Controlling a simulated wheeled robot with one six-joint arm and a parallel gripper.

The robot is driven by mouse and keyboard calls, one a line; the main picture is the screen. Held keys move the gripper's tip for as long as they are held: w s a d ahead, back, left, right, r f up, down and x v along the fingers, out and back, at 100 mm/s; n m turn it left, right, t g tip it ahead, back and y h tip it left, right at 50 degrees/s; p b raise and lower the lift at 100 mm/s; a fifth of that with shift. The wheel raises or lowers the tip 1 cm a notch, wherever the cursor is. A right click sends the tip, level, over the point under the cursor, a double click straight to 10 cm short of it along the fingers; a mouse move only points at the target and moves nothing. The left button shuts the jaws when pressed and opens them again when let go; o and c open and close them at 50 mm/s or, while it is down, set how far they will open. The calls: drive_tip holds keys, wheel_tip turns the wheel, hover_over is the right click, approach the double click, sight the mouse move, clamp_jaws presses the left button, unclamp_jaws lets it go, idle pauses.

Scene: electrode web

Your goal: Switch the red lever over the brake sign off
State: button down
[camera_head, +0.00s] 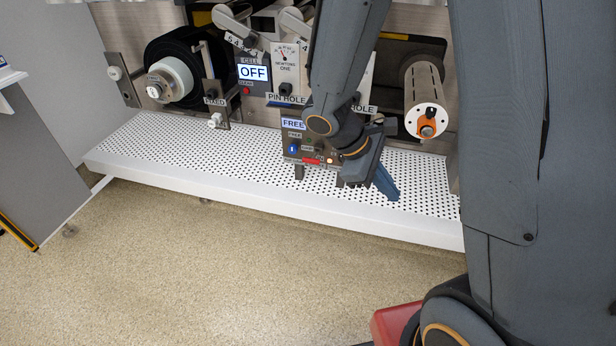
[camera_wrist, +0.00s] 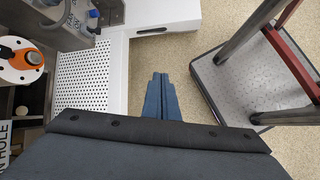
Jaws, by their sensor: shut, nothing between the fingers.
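A small dark control box with a lit FREE display (camera_head: 294,123) stands on the perforated white shelf. Low on its front is a small red piece (camera_head: 312,161), perhaps the red lever; its position is too small to tell. The small labels are unreadable, and I cannot make out the brake sign. My gripper (camera_head: 388,188) is shut and empty, to the right of the box over the shelf. Its blue fingers (camera_wrist: 160,92) point away from the box. My arm hides the box's right side.
The perforated shelf (camera_head: 190,155) runs along the machine's front. Above it are a black roll with white core (camera_head: 172,78), an OFF display (camera_head: 252,72) and a white-and-orange roller (camera_head: 428,121), also in the wrist view (camera_wrist: 22,60). A red-railed cart (camera_wrist: 250,80) stands on the right there.

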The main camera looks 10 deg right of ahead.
drive_tip(key=w+a+f+n+t+h+b, duration=0.1)
drive_tip(key=w+f+n+t+h+b, duration=0.1)
drive_tip(key=w+f+n+t+b, duration=0.45)
drive_tip(key=w+a+f+n+t+h+b, duration=0.15)
drive_tip(key=w+f+n, duration=0.25)
drive_tip(key=w+f, duration=0.55)
drive_tip(key=w+a+f+n+t+y+b, duration=0.4)
drive_tip(key=w+a+f+n+t, duration=0.2)
drive_tip(key=w+a+f+n, duration=0.4)
drive_tip(key=w+a+f, duration=0.2)
drive_tip(key=w+a, duration=0.1)
drive_tip(key=shift+w+a+t, duration=0.35)
drive_tip(key=shift+a+t, duration=0.05)
drive_tip(key=b, duration=0.3)
approach(314, 157)
drive_tip(key=shift+w+d+f, duration=0.15)
drive_tip(key=shift+w+f, duration=0.15)
drive_tip(key=shift+f, duration=0.3)
drive_tip(key=shift+w+d+f, duration=0.1)
drive_tip(key=shift+w+f, duration=0.2)
drive_tip(key=shift+f, duration=0.3)
drive_tip(key=shift+w+d+f, duration=0.15)
drive_tip(key=shift+w+f, duration=0.2)
drive_tip(key=shift+f, duration=0.25)
